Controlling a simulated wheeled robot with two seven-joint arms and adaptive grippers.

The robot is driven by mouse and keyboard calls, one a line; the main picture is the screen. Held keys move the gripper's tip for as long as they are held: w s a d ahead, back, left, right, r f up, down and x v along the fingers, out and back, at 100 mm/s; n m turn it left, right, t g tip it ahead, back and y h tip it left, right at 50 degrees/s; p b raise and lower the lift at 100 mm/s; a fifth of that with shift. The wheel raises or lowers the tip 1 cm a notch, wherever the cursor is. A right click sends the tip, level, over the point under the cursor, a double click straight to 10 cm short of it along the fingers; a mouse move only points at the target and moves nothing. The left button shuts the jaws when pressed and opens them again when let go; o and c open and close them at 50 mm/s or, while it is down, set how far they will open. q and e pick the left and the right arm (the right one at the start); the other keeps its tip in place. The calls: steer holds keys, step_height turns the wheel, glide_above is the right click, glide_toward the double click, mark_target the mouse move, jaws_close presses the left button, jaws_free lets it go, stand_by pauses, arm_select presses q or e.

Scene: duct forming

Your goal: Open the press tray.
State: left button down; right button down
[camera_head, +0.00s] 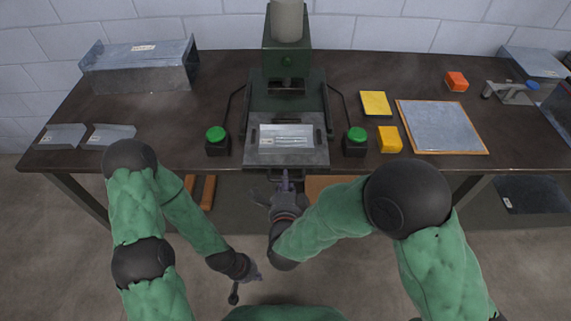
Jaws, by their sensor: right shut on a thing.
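The press (286,58) is a dark green machine standing at the back middle of the table. Its grey press tray (310,155) lies in front of it at the table's front edge, with a labelled metal piece (286,137) on it. My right gripper (286,182) is at the tray's front handle (286,174), below the table edge, and is shut on it; the fingers hide part of the handle. My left gripper (246,284) is low, in front of the table, away from the press. Its fingers are apart and empty.
Green buttons (216,134) and (357,134) flank the tray. Yellow blocks (389,139), a framed metal sheet (442,127) and an orange block (456,81) lie right. A metal duct (140,68) and grey pieces (62,137) lie left. The floor in front is clear.

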steer(key=shift+f+v, duration=0.15)
steer(key=shift+v, duration=0.65)
steer(key=shift+f+v, duration=0.2)
steer(key=shift+v, duration=0.6)
steer(key=shift+s+f, duration=0.1)
steer(key=c, duration=1.1)
jaws_free()
steer(key=shift+c, duration=0.2)
steer(key=v, duration=1.2)
